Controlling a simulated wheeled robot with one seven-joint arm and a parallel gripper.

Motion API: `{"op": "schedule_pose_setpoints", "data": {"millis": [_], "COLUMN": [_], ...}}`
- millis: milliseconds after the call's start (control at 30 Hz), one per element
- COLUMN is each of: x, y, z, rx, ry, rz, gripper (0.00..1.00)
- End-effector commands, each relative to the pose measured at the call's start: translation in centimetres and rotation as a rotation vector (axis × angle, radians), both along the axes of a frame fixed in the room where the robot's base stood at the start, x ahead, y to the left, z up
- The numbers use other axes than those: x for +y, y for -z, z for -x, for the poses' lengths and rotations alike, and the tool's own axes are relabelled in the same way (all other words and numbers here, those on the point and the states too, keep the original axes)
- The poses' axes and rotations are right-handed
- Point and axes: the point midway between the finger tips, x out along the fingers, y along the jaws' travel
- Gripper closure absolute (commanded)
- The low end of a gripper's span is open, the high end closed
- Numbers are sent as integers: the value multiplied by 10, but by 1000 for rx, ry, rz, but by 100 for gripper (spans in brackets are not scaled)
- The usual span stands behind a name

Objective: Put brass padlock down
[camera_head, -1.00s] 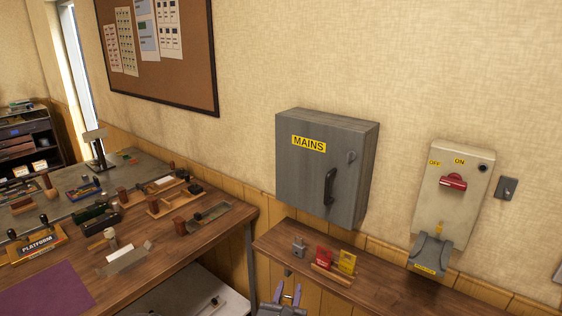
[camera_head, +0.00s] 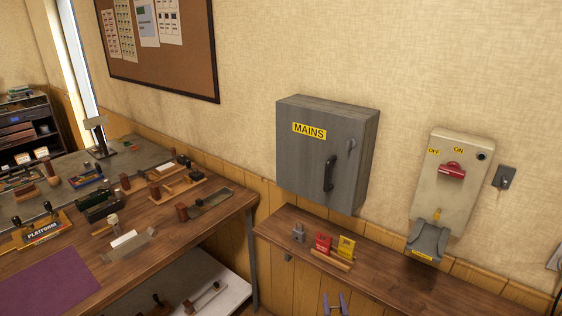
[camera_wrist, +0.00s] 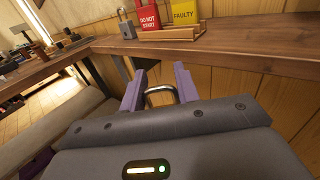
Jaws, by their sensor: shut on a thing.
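My gripper (camera_head: 335,304) shows its purple fingertips at the bottom edge of the head view, in front of the wall shelf. In the wrist view my gripper (camera_wrist: 160,88) is shut on the brass padlock, whose curved metal shackle (camera_wrist: 161,92) shows between the fingers.
The narrow wooden shelf (camera_head: 391,280) holds a grey padlock (camera_head: 298,234), a red tag (camera_head: 323,243) and a yellow tag (camera_head: 346,246) in a wooden rack. Bare shelf lies right of the rack. The MAINS cabinet (camera_head: 320,160) and switch box (camera_head: 450,185) hang above.

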Motion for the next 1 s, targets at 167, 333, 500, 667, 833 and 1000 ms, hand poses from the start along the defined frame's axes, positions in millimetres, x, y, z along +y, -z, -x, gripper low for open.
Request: {"op": "schedule_pose_setpoints", "data": {"millis": [167,333,500,667,833,1000], "x": [-2,-2,-2,-2,-2,-2], "y": [1,0,-12,-37,-66,-93], "z": [1,0,-1,-5,-9,-14], "rx": [-3,-3,-2,-1,-1,-1], "ry": [0,1,1,1,1,1], "rz": [0,0,-1,-1,0,0], "gripper": [99,99,99,99,99,99]}}
